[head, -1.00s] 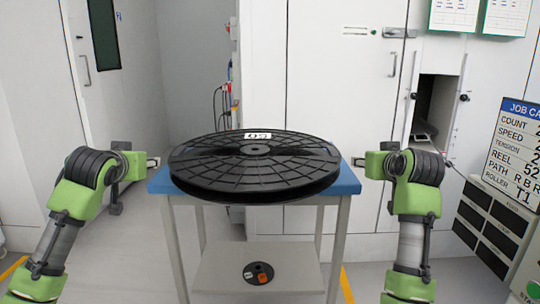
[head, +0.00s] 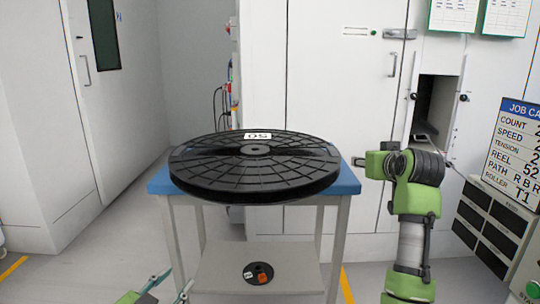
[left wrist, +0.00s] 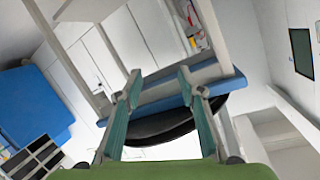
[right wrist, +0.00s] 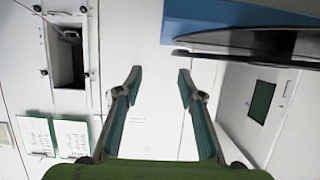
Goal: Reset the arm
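My left gripper (head: 178,280) shows at the bottom edge of the head view, low and left of the blue-topped stand (head: 158,180). Its fingers are spread with nothing between them, as the left wrist view (left wrist: 159,75) shows. My right gripper (head: 359,162) is raised beside the stand's right edge. Its fingers are apart and empty in the right wrist view (right wrist: 160,76). A large black reel (head: 255,172) with a white "50" label lies flat on the stand. Both grippers are apart from it. Most of my left arm is out of the head view.
A small black spool (head: 258,273) with an orange mark lies on the stand's lower shelf (head: 220,262). A job card board (head: 515,150) and a grey panel (head: 490,225) stand at the right. The floor left of the stand is clear.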

